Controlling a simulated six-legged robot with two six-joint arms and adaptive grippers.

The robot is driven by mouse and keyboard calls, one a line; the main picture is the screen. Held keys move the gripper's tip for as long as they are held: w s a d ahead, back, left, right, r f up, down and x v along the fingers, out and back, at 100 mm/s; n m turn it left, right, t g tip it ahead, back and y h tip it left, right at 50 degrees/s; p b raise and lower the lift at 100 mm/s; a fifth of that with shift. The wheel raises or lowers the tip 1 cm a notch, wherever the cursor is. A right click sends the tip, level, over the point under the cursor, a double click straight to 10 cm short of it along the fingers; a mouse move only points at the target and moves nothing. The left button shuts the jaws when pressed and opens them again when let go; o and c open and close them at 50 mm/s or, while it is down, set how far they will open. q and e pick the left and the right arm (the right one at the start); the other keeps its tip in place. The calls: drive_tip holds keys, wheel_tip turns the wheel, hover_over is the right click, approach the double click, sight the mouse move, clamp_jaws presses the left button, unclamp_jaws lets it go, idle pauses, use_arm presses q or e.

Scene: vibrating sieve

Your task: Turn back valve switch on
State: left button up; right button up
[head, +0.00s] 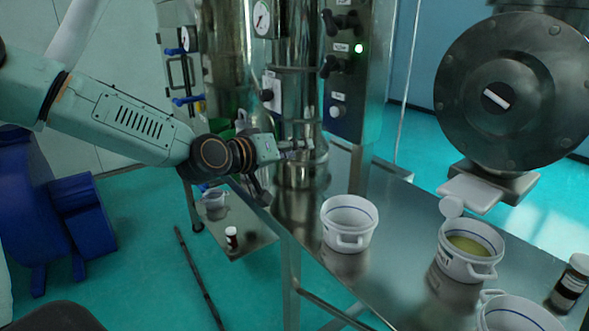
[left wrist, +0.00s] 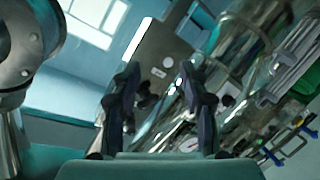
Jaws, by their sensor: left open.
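Two blue valve handles show at the back left in the head view, an upper one (head: 175,51) and a lower one (head: 188,100). I cannot tell which is the back valve switch. Small blue parts (left wrist: 276,157) also show at the lower right in the left wrist view. My left gripper (head: 283,166) is open and empty, in front of the steel column and right of the blue handles. Its two dark fingers (left wrist: 160,72) stand apart in the left wrist view. My right gripper is not in view.
A control panel (head: 350,95) with dark knobs and a green light stands behind the gripper. White buckets (head: 348,222) and a brown bottle (head: 570,284) stand on the steel table (head: 385,195). A large round machine (head: 510,90) is at the right.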

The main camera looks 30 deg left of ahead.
use_arm(q)
drive_tip(key=shift+s+d+f+g, duration=0.15)
drive_tip(key=shift+d+f, duration=0.1)
drive_tip(key=shift+f, duration=0.5)
drive_tip(key=shift+s+d+f+g, duration=0.1)
drive_tip(key=shift+d+f+g, duration=0.1)
drive_tip(key=shift+f, duration=0.55)
drive_tip(key=shift+s+r, duration=0.15)
drive_tip(key=shift+s, duration=0.05)
drive_tip(key=s+d+f+g+b, duration=0.2)
drive_tip(key=s+d+f+b, duration=0.15)
drive_tip(key=f, duration=0.65)
drive_tip(key=s+d+f+g+y+b, duration=0.1)
drive_tip(key=s+d+f+g+b, duration=0.15)
drive_tip(key=s+f, duration=0.45)
drive_tip(key=s+d+f+g+b, duration=0.2)
drive_tip(key=f+b, duration=0.2)
drive_tip(key=f, duration=0.8)
drive_tip(key=s+d+f+m+g+y+b, duration=0.1)
drive_tip(key=s+d+f+m+g+b, duration=0.2)
drive_tip(key=s+f, duration=2.3)
drive_tip(key=m+g+b, duration=0.1)
drive_tip(key=g+b, duration=0.3)
drive_tip(key=b, duration=0.3)
drive_tip(key=shift+s+f+m+g+y+b, duration=0.25)
drive_tip(key=shift+s+m+g+y+b, duration=0.05)
drive_tip(key=shift+g, duration=0.1)
